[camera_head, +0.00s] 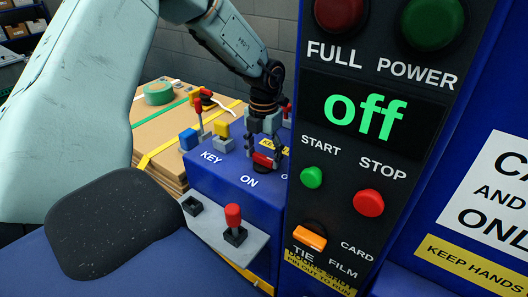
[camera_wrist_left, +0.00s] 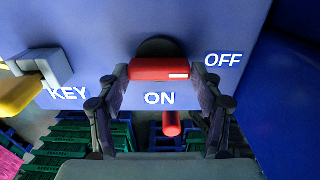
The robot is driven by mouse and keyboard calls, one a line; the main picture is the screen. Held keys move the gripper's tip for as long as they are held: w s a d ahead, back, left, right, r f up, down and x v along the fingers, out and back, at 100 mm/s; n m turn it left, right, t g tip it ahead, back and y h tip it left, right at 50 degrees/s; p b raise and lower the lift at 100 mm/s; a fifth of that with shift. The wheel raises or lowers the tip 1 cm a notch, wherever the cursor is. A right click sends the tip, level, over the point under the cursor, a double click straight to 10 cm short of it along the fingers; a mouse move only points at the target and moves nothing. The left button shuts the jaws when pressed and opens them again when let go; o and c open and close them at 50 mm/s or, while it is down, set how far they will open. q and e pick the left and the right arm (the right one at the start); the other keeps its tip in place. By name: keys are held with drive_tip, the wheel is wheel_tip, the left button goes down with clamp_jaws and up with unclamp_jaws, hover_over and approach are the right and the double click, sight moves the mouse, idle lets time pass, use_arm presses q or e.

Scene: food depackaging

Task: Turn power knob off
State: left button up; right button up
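The power knob (camera_wrist_left: 158,71) is a red bar with a white mark at its right end, on a dark round base on the blue panel. In the left wrist view it lies across, mark toward the OFF label, with ON below. My left gripper (camera_wrist_left: 161,74) has a fingertip at each end of the bar, with no clear gap, and appears shut on it. In the head view my left gripper (camera_head: 264,148) reaches down over the red knob (camera_head: 263,160) and partly hides it. The display (camera_head: 366,116) reads "off" in green. My right gripper is not in view.
A yellow and grey key switch (camera_wrist_left: 28,85) stands left of the knob. A red joystick (camera_head: 233,218) sits on a small shelf in front. The tall control column (camera_head: 333,208) with START and STOP buttons stands close at right. Taped cardboard (camera_head: 160,120) lies behind.

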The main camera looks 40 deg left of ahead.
sight(264, 157)
use_arm(q)
drive_tip(key=o, duration=0.4)
drive_tip(key=shift+w, duration=0.1)
drive_tip(key=shift+w+r, duration=0.1)
drive_tip(key=shift+r, duration=0.45)
wheel_tip(264, 157, up, 11)
wheel_tip(264, 157, down, 12)
drive_tip(key=shift+a, duration=0.1)
idle(0.7)
